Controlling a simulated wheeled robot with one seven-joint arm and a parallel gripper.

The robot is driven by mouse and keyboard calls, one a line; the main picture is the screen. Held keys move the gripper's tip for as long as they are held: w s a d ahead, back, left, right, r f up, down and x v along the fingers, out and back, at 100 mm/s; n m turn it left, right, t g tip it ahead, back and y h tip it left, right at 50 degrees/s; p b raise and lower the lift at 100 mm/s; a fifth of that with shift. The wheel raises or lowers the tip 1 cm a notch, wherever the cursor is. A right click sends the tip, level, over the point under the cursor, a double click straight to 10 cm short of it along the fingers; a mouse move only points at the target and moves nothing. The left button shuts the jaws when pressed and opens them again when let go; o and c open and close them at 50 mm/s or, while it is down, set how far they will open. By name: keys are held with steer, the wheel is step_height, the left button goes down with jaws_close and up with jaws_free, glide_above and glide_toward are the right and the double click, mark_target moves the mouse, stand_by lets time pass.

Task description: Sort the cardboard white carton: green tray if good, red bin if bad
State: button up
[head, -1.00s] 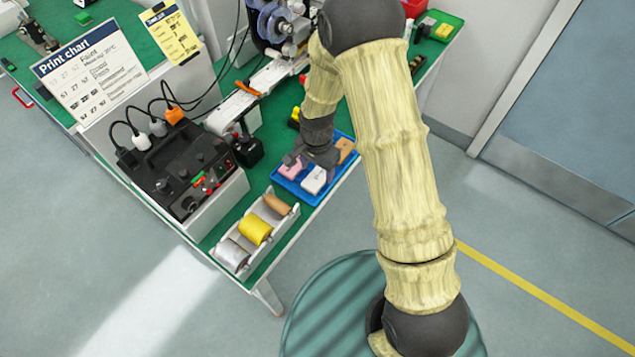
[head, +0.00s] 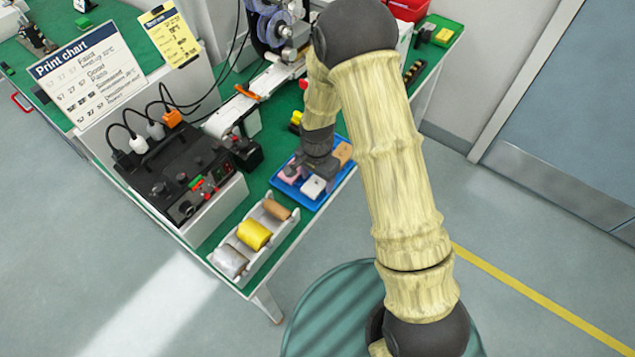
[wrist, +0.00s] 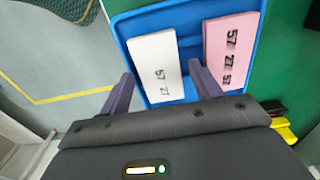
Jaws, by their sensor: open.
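The white carton (head: 313,187) lies in the blue tray (head: 323,200) at the bench's front edge. In the wrist view the white carton (wrist: 153,58) shows dark print reading "57 27" near its close end; the blue tray (wrist: 190,12) surrounds it. My gripper (head: 312,172) is over the tray, partly hiding the cartons. In the wrist view my gripper (wrist: 161,84) is open, one finger on each side of the white carton's near end, with nothing clamped. The green tray (head: 452,40) holds a yellow and green item.
A pink carton (wrist: 231,50) lies close right of the white one in the wrist view. A brown carton (head: 342,153) lies at the tray's far end. A rack of rolls (head: 254,236) and a black control box (head: 176,177) stand left of the tray.

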mark_target(317, 182)
steer(key=c, duration=0.7)
steer(key=shift+o, duration=0.2)
steer(key=shift+r+p, duration=1.75)
steer(key=shift+r, duration=0.4)
steer(key=shift+s+a+r, duration=0.1)
steer(key=shift+r, duration=0.3)
